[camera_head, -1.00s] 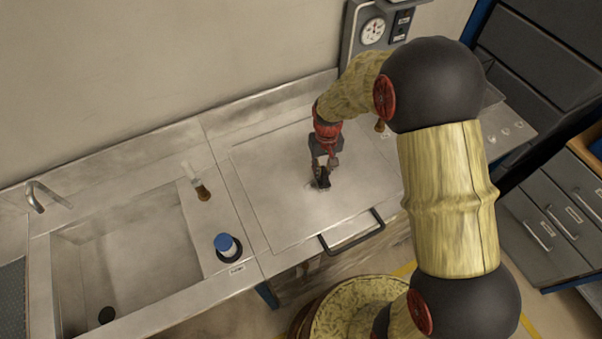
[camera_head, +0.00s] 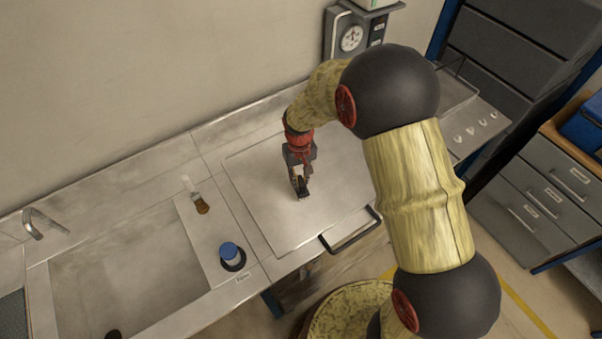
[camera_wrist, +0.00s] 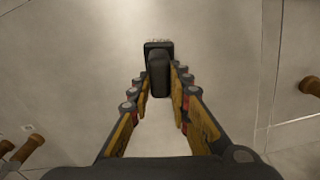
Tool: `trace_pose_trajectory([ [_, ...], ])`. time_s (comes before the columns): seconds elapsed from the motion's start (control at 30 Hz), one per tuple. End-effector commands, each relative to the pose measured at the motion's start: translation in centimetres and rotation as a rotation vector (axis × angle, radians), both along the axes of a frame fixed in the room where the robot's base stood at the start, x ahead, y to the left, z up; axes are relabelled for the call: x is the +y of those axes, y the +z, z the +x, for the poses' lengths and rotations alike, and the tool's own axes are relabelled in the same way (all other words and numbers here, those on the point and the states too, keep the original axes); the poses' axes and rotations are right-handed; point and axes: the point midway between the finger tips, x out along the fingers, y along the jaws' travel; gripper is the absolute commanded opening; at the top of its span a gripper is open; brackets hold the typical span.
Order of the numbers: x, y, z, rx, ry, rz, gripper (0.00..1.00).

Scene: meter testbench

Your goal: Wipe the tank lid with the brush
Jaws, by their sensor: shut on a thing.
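The tank lid (camera_head: 262,220) is a flat, square metal plate with a black bar handle (camera_head: 350,232) at its front edge. My gripper (camera_head: 298,183) is over the middle of the lid, pointing down. In the wrist view, my gripper (camera_wrist: 158,90) is shut on a black brush (camera_wrist: 159,75), with its fingers on both sides of the handle. Bristles show at the brush's far end, close to the lid surface. The brush also shows small and dark under the gripper in the head view (camera_head: 302,193). I cannot tell whether the bristles touch the lid.
Left of the lid are a brush-like tool with a brown end (camera_head: 201,204), a blue-capped bottle (camera_head: 230,254) and a sink (camera_head: 125,270) with a tap (camera_head: 42,224). A gauge (camera_head: 351,38) stands behind. Brown-handled items show at the wrist view's edges (camera_wrist: 310,86).

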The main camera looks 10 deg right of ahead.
Motion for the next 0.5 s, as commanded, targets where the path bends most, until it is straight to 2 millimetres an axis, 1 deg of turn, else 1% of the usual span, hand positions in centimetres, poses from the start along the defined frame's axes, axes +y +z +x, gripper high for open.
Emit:
trace_pose_trajectory([
  [0.03,0.0,0.7,0.1,0.000,0.000,0.000,0.00],
  [0.5,-0.2,4.8,0.7,0.000,-0.001,0.000,0.00],
])
